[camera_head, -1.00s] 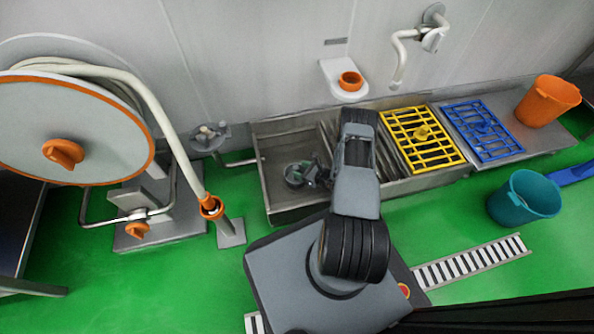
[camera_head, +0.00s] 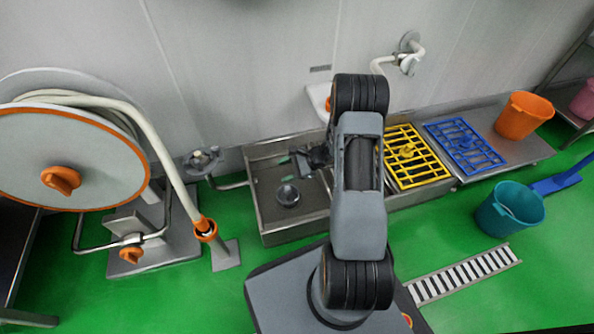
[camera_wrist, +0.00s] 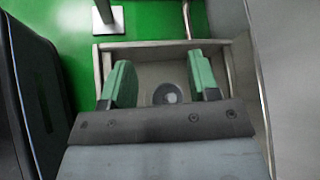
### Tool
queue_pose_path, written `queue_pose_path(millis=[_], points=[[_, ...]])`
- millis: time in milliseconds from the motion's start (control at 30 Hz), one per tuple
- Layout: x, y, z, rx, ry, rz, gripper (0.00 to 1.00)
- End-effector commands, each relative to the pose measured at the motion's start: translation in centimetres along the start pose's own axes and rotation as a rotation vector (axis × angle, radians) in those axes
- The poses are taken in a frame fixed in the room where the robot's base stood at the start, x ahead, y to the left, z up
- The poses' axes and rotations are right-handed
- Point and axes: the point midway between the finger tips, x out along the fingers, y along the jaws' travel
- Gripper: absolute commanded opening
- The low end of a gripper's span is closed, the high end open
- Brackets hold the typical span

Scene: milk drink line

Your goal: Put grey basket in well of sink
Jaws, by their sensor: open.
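The grey basket (camera_head: 288,195) is small and round and sits on the floor of the left well of the steel sink (camera_head: 265,222). In the wrist view the basket (camera_wrist: 167,93) shows between and beyond the two green fingers. My gripper (camera_head: 291,163) is over the well, towards the wall side from the basket, and apart from it. In the wrist view my gripper (camera_wrist: 162,78) is open with nothing between its fingers.
A yellow grate (camera_head: 412,158) and a blue grate (camera_head: 464,146) lie right of the well. An orange bucket (camera_head: 523,116) stands on the steel top. A teal bucket (camera_head: 510,208) is on the green floor. A hose reel (camera_head: 75,155) stands left.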

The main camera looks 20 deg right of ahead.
Motion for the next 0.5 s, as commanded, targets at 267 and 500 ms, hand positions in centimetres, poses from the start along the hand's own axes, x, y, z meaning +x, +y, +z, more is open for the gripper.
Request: queue_pose_path(millis=[267, 500], points=[[-4.2, 2.6, 14.1, -0.612, 0.151, 0.427, 0.55], [-9.0, 6.4, 20.6, -1.097, 0.351, 0.702, 0.55]])
